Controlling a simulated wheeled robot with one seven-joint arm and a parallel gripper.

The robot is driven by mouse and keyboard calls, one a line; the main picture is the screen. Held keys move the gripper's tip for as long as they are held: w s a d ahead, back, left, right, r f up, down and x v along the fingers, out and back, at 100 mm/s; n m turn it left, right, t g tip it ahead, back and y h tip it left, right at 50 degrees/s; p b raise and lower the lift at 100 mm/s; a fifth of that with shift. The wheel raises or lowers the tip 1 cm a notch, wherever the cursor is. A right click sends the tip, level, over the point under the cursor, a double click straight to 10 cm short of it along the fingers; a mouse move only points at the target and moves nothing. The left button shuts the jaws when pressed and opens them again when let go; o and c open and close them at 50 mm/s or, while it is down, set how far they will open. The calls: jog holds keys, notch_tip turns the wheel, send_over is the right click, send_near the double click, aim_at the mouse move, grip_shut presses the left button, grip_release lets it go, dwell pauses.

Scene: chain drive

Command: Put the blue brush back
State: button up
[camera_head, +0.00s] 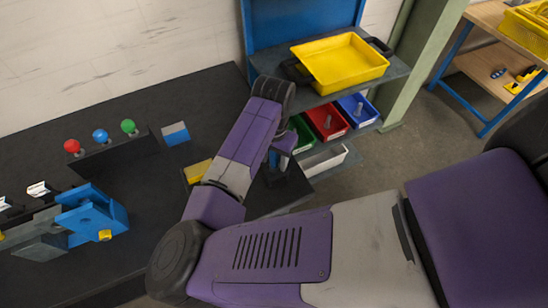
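My arm reaches from the lower right up to the dark bench (160,235) and bends down near its right edge. My gripper (274,176) is small and dark here, partly hidden by my arm, so its opening does not show. A narrow blue piece (272,158) shows beside the wrist; I cannot tell whether it is the brush or whether the gripper touches it. A flat blue and pale grey block (176,133) lies on the bench, left of my arm. No blue brush can be made out for certain.
Red, blue and green knobs (100,136) stand on a dark holder at left. A blue fixture (92,214) sits below them. A yellow tray (340,62) tops the shelf; red (327,120), blue and green bins sit beneath. A yellow piece (197,171) lies beside my arm.

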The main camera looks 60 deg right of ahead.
notch_tip(320, 180, up, 12)
jog(key=shift+r, duration=0.15)
dwell(0.7)
dwell(0.5)
